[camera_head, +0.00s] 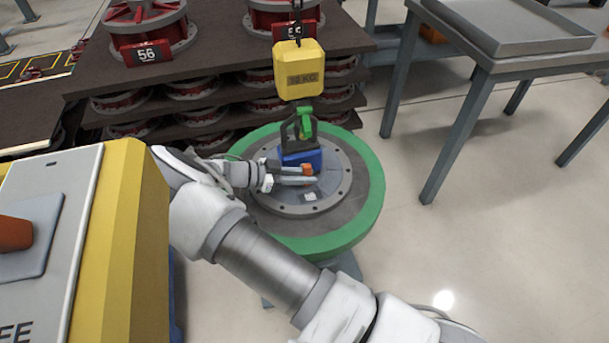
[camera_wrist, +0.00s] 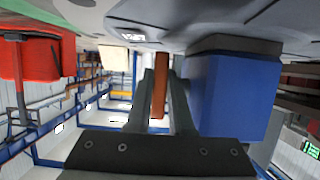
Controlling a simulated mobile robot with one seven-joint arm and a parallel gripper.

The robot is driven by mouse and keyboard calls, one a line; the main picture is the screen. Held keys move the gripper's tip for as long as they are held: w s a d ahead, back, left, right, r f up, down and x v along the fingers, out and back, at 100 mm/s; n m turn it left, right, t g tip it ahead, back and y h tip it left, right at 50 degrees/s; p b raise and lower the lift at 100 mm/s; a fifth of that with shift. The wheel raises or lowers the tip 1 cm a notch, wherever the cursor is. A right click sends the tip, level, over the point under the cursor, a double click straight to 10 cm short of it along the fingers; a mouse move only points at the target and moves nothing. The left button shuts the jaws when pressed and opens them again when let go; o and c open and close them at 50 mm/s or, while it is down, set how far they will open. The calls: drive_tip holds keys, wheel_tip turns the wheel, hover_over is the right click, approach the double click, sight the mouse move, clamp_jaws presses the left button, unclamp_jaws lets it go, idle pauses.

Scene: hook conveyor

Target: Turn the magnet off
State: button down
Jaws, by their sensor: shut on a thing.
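The magnet (camera_head: 300,158) is a blue block on top of a grey round flanged part, below a dark bracket with a green piece (camera_head: 304,122). In the wrist view its blue body (camera_wrist: 235,95) is just right of my fingers. My gripper (camera_head: 308,175) reaches in from the left, low beside the magnet's near side. Its fingers close around an orange lever (camera_wrist: 160,88), whose orange end also shows between the fingertips in the head view (camera_head: 307,168). The lever's joint to the block is hidden.
A yellow hook block (camera_head: 299,70) hangs on a chain above the magnet. The flanged part rests on a round green-rimmed stand (camera_head: 365,215). Red flanged parts fill a dark rack (camera_head: 215,62) behind. A metal table (camera_head: 500,60) stands at right, with clear floor between.

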drive_tip(key=c, duration=1.1)
unclamp_jaws()
drive_tip(key=p+v, duration=0.3)
drive_tip(key=v, duration=1.4)
drive_tip(key=shift+a+p, duration=0.2)
drive_tip(key=shift+p, duration=0.15)
drive_tip(key=shift+s+d, duration=0.1)
